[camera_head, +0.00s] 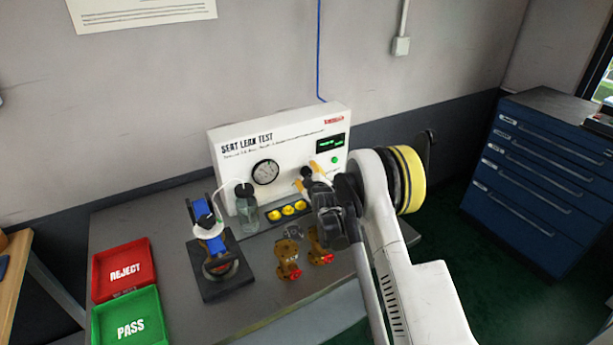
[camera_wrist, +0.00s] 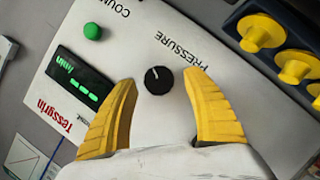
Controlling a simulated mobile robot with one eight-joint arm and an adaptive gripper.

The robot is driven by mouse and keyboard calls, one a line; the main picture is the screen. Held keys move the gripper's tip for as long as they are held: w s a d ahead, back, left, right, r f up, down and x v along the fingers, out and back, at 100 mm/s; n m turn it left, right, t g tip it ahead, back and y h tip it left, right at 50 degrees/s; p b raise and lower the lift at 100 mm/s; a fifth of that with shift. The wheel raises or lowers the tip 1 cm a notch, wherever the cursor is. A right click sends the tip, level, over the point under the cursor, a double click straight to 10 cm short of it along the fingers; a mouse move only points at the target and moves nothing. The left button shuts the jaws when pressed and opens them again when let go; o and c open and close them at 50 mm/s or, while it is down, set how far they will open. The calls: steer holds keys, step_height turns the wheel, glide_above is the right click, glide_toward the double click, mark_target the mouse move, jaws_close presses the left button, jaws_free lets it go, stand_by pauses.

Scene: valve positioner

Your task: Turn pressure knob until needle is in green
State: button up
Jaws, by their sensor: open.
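The white seat leak test box (camera_head: 232,168) stands at the back of the grey table. Its round gauge (camera_head: 265,172) has a white face; the needle and any green band are too small to read. The black pressure knob (camera_wrist: 160,80) with a white pointer mark shows in the wrist view under the word PRESSURE, which appears upside down. My gripper (camera_head: 308,178) is at the right part of the box front. Its yellow fingers (camera_wrist: 158,108) are open, one on each side of the knob and apart from it, with the knob slightly beyond the tips.
A green button (camera_wrist: 93,31) and a green-lit display (camera_wrist: 77,84) are near the knob. Yellow caps (camera_head: 288,210) sit in a dark tray below the box. Brass valves (camera_head: 287,262), a clear bottle (camera_head: 247,212) and a clamp stand (camera_head: 222,275) are on the table. Red (camera_head: 104,289) and green (camera_head: 109,336) trays are left.

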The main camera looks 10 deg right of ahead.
steer(key=shift+w+f, duration=0.15)
steer(key=shift+w, duration=0.35)
steer(key=shift+c, duration=0.4)
steer(key=c, duration=1.1)
steer(key=m+g+y+b, duration=0.1)
steer(key=m+y+b, duration=0.1)
steer(key=m, duration=0.1)
steer(key=shift+d+m, duration=0.15)
steer(key=shift+m, duration=0.25)
steer(key=m+g+y+b, duration=0.1)
steer(key=m+y, duration=0.1)
steer(key=m, duration=0.1)
steer(key=shift+m+y, duration=0.3)
steer(key=shift+y, duration=0.1)
